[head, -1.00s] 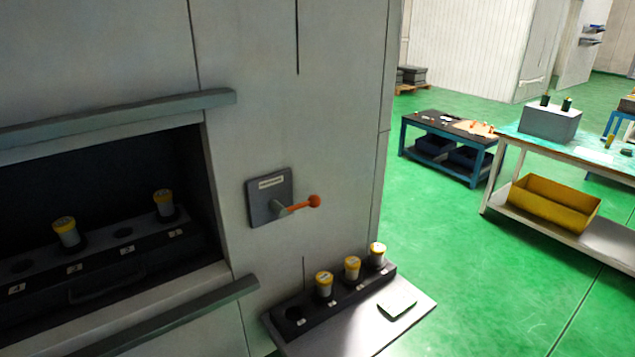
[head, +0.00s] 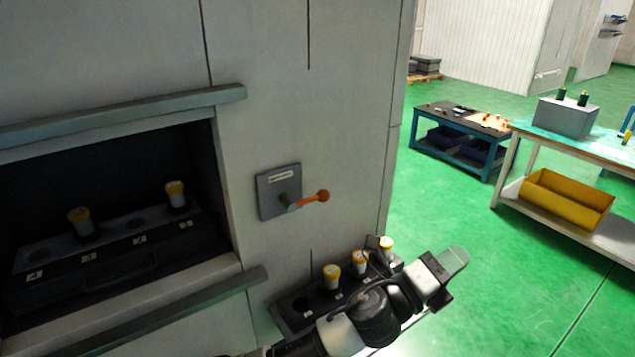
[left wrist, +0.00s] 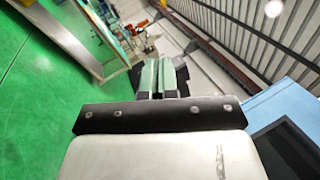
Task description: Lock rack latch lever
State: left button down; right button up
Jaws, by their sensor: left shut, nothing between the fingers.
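The rack latch lever (head: 312,198) has an orange arm with a round knob and points right, tilted slightly up. It pivots on a grey plate (head: 280,190) fixed to the pale machine wall, right of the dark opening. My left gripper (head: 456,259) is in front of the small shelf at the lower right, below and right of the lever and apart from it. Its pale green fingers are together and empty; they also show in the left wrist view (left wrist: 163,74). My right gripper is not in view.
A rack (head: 115,255) with yellow-capped holders sits inside the opening, between two grey rails. Another holder row (head: 300,308) on the shelf is partly hidden by my left arm. A blue table (head: 460,130) and a bench with a yellow bin (head: 565,200) stand farther right on open green floor.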

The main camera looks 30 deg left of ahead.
pick_arm(q)
jog(key=w+d+r+m+g+h, duration=0.1)
jog(key=d+m+g+h, duration=0.2)
jog(key=m+g, duration=0.6)
jog(key=w+d+r+m+g+h, duration=0.1)
jog(key=d+r+m+g+h, duration=0.2)
jog(key=m, duration=1)
jog(key=w+a+f+m+g+y, duration=0.1)
jog(key=w+a+m+g+y, duration=0.1)
jog(key=w+a+m+y, duration=0.35)
jog(key=w+a+f+m+g+y, duration=0.1)
jog(key=w+a+m+g+y, duration=0.1)
jog(key=a+m+y, duration=0.5)
jog(key=s+a+r+n+y, duration=0.1)
jog(key=a+r, duration=0.3)
jog(key=a, duration=0.4)
jog(key=s+a+r+n+g+y, duration=0.1)
jog(key=a+r+y, duration=0.3)
jog(key=a, duration=0.3)
jog(key=a+r+n+g+y, duration=0.1)
jog(key=a+r, duration=0.3)
jog(key=a, duration=0.4)
jog(key=shift+s+a+r+n+y, duration=0.3)
jog(key=shift+s+a+n+y, duration=0.1)
jog(key=shift+y, duration=0.25)
